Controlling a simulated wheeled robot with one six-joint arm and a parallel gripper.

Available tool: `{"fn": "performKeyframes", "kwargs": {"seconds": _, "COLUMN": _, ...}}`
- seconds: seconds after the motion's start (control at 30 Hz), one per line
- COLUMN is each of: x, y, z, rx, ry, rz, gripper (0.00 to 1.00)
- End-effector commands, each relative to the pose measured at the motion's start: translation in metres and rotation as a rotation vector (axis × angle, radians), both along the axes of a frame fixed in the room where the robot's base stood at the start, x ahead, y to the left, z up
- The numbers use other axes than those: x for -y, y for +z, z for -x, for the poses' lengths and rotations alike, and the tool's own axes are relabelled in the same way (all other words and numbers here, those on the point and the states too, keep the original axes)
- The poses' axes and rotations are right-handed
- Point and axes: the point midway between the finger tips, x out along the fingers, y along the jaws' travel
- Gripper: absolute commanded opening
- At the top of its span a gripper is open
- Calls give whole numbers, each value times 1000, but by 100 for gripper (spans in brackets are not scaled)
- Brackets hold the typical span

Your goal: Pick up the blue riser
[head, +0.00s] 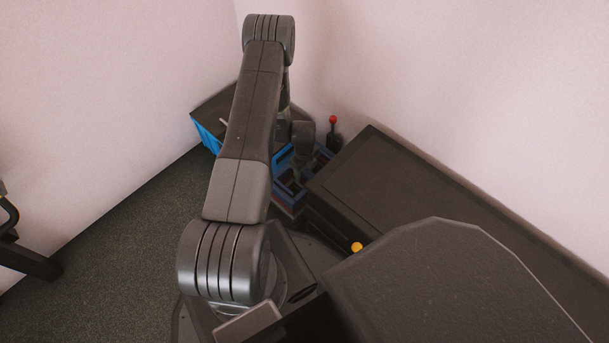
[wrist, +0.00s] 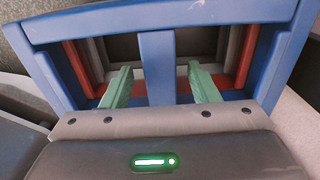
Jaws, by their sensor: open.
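The blue riser (wrist: 220,15) fills the upper wrist view as a blue frame with a far rail, two slanted sides and a middle bar. My gripper (wrist: 159,68) is open, with one green finger on each side of the middle bar. Gaps show between the bar and both fingers. In the head view, blue parts (head: 284,156) show beside my arm, which hides much of that spot. I cannot tell how far the fingers reach down past the bar.
Red parts (wrist: 245,62) and grey parts show inside the blue frame. A red-knobbed stick (head: 333,120) stands close behind. A dark flat-topped block (head: 390,185) lies to the right, along the wall. A yellow ball (head: 357,247) is nearer.

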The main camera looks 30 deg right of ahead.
Motion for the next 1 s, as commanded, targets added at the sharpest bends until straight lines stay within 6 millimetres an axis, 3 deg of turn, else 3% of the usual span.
{"fn": "performKeyframes", "kwargs": {"seconds": 0.27, "x": 0, "y": -7, "z": 0, "rx": 2, "ry": 0, "rz": 2, "gripper": 55}}
{"fn": "performKeyframes", "kwargs": {"seconds": 0.57, "x": 0, "y": -7, "z": 0, "rx": 1, "ry": 0, "rz": 1, "gripper": 0}}
{"fn": "performKeyframes", "kwargs": {"seconds": 1.0, "x": 3, "y": 0, "z": 0, "rx": 3, "ry": 1, "rz": 2, "gripper": 0}}
